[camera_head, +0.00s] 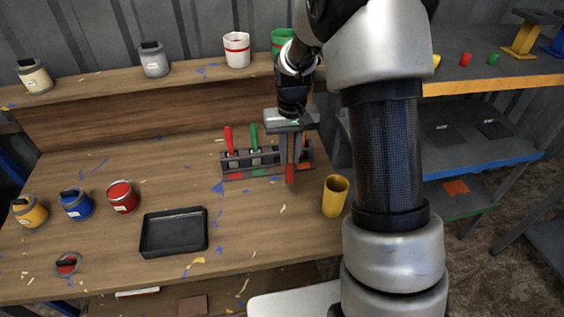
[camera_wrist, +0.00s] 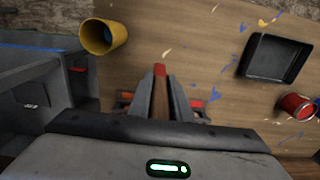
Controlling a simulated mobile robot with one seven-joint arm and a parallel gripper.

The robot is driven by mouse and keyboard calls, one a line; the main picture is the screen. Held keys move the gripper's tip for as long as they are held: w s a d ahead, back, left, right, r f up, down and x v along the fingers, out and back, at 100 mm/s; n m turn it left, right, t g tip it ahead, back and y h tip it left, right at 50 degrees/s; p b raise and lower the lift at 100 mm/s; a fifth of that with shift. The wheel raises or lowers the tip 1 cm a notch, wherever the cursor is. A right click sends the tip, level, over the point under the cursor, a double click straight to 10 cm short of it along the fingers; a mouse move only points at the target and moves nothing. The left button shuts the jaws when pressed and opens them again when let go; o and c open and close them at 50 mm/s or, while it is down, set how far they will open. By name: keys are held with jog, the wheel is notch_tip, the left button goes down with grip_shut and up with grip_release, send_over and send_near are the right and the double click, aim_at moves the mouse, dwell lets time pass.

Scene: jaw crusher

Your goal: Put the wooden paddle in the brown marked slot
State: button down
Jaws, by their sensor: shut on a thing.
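My gripper (camera_head: 291,167) points down at the right part of the dark slotted rack (camera_head: 240,157) on the workbench. It is shut on the reddish-brown wooden paddle (camera_head: 291,150), seen between the fingers. In the wrist view the paddle (camera_wrist: 160,95) lies between the two grey fingers, and bits of the rack show on both sides. A red-handled tool (camera_head: 229,139) and a green-handled tool (camera_head: 254,137) stand upright in the rack's left and middle parts, with red and green marks in front. The brown mark and the paddle's lower end are hidden or unclear behind the fingers.
A yellow cup (camera_head: 335,198) stands close to the right of the rack. A black tray (camera_head: 173,234) lies front left. Red (camera_head: 123,197), blue (camera_head: 76,204) and yellow (camera_head: 29,211) paint cans stand at left. Clear bench lies in front of the rack.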

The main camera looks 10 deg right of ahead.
jog(key=w+f+b, duration=0.1)
jog(key=w+b, duration=0.2)
jog(key=w, duration=1.8)
notch_tip(320, 180, down, 10)
jog(key=shift+s+d+f, duration=0.15)
jog(key=shift+d+f, duration=0.05)
jog(key=shift+d, duration=0.2)
jog(key=c, duration=1.7)
grip_release()
jog(key=shift+o, duration=0.4)
jog(key=shift+r, duration=0.1)
